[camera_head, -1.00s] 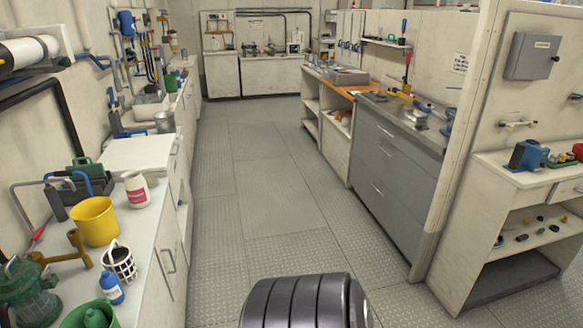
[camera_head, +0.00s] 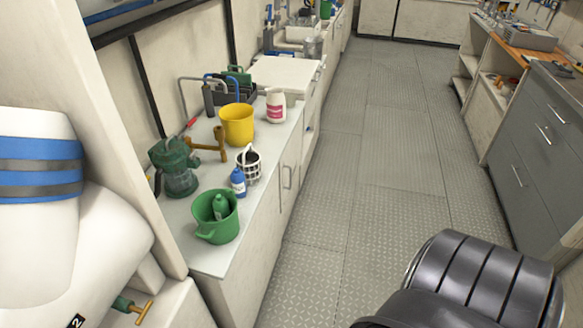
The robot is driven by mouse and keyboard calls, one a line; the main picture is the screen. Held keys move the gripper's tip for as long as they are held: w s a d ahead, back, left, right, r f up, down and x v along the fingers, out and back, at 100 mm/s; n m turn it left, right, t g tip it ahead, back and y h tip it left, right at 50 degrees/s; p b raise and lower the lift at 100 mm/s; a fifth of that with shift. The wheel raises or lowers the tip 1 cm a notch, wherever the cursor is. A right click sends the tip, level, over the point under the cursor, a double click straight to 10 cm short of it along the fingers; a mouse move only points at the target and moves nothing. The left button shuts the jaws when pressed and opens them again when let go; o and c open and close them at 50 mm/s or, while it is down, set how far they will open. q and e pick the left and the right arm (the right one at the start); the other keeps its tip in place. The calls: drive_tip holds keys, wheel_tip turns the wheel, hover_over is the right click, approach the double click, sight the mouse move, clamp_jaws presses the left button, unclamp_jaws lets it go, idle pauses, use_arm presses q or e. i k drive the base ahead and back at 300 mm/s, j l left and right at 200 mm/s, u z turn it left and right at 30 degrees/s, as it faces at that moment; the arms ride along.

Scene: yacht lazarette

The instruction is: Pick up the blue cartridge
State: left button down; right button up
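A small blue bottle with a white label (camera_head: 238,182) stands on the left counter, between a white cage holder and a green jug. It is the clearest small blue item there; I cannot tell whether it is the blue cartridge. The white cage holder (camera_head: 249,165) has something dark inside. Neither of my grippers is in view.
The counter (camera_head: 213,260) also holds a green jug (camera_head: 222,232) with a green bottle inside, a green pump (camera_head: 176,168), a yellow bucket (camera_head: 237,124) and a white jar with a pink label (camera_head: 276,106). The floor aisle (camera_head: 345,190) is clear. Grey drawers (camera_head: 541,155) stand right.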

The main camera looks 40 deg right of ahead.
sight(237, 177)
drive_tip(key=z, duration=1)
